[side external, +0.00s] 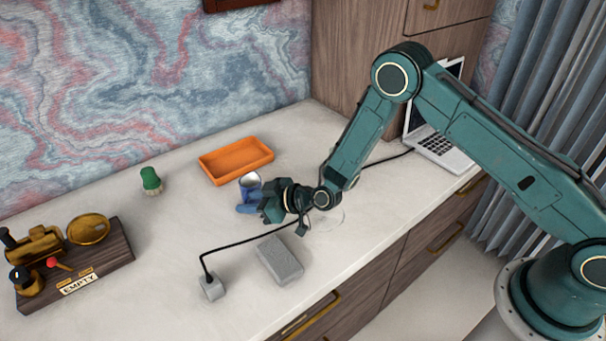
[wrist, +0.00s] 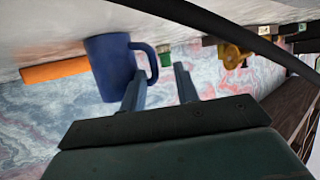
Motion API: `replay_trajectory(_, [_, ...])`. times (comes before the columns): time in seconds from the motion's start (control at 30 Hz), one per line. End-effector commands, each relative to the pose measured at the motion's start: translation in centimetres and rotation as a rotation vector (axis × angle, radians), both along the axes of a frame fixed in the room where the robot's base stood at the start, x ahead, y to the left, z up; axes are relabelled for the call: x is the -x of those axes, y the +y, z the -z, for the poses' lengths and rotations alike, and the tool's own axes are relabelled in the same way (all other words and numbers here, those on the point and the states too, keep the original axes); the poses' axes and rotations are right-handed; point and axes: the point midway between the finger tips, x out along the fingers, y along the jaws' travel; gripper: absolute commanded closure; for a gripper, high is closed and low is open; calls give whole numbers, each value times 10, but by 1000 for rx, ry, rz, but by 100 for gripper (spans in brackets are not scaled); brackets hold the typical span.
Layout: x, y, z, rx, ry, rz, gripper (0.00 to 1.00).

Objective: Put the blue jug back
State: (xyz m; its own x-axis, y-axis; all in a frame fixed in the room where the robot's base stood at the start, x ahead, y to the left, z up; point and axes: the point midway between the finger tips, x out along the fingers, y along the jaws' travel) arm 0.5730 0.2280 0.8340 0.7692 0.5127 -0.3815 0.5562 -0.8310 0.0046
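The blue jug (side external: 250,181) stands on the pale desktop in front of the orange tray, partly hidden by my gripper in the side external view. It shows large in the wrist view (wrist: 108,68), with its handle toward the fingers. My gripper (wrist: 160,72) is open, its two fingers apart. The handle's outer edge lies near the left finger, between the fingertips as seen there; I cannot tell whether they touch. In the side external view my gripper (side external: 256,204) is low over the desk, right beside the jug.
The orange tray (side external: 236,168) is behind the jug. A green-topped brush (side external: 151,181) and a wooden stand (side external: 112,256) with brass parts are left. A grey block (side external: 280,260), a plug block (side external: 212,287) and a black cable (side external: 242,244) lie in front. A laptop (side external: 440,150) is right.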

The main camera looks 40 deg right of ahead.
Motion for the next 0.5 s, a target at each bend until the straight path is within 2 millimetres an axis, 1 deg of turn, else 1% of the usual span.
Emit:
replay_trajectory(0.3, [0,0,-4,-1,-1,0,69])
replay_trajectory(0.5, [10,-7,-8,-1,2,-1,69])
